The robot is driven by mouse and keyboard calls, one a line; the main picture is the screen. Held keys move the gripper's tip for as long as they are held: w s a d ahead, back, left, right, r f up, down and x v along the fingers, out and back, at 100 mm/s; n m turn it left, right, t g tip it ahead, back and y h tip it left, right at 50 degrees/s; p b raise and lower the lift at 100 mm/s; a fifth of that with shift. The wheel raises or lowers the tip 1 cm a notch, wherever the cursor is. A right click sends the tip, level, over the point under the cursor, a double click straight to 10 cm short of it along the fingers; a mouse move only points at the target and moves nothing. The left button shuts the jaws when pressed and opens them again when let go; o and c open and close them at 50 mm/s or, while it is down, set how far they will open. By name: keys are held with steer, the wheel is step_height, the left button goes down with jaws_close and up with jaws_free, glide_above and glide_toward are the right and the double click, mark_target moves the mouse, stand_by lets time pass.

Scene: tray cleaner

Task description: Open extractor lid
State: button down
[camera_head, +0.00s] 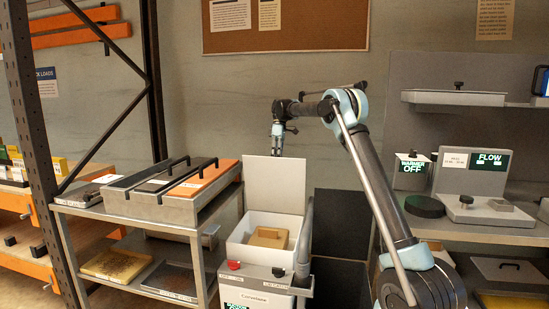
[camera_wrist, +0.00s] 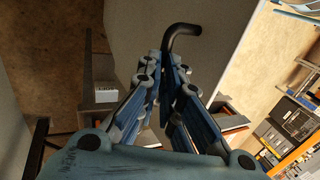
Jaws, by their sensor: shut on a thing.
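The extractor (camera_head: 235,245) is a white open-topped box on a labelled stand in the head view. Its pale flat lid (camera_head: 275,186) stands upright at the back of the box, so the lid is open. A tan block (camera_head: 268,237) shows inside the box. My gripper (camera_head: 277,149) is at the lid's top edge, partly hidden behind it. In the wrist view, my gripper (camera_wrist: 170,68) is shut on a dark bent lid handle (camera_wrist: 183,32), whose end sticks out past the fingers. The grey lid panel (camera_wrist: 230,55) lies beside the fingers there.
A metal cart (camera_head: 180,229) with handled trays (camera_head: 150,188) stands close on the left. A shelf with a warmer (camera_head: 411,170) and a flow unit (camera_head: 480,185) is on the right. A corkboard (camera_head: 300,28) hangs on the wall behind.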

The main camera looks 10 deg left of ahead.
steer(key=shift+w+d+f+g, duration=0.15)
steer(key=shift+w+f, duration=0.3)
steer(key=shift+w, duration=0.25)
steer(key=shift+w+d+f+g, duration=0.15)
steer(key=shift+w+f, duration=0.3)
steer(key=shift+w, duration=0.25)
steer(key=c, duration=2.2)
jaws_free()
steer(key=o, duration=0.5)
steer(key=shift+w+a+f, duration=0.15)
steer(key=shift+w+f, duration=1)
steer(key=shift+f, duration=0.1)
steer(key=shift+s+a+r, duration=0.15)
steer(key=shift+s+r, duration=0.85)
steer(key=shift+r, duration=0.05)
steer(key=shift+r, duration=0.1)
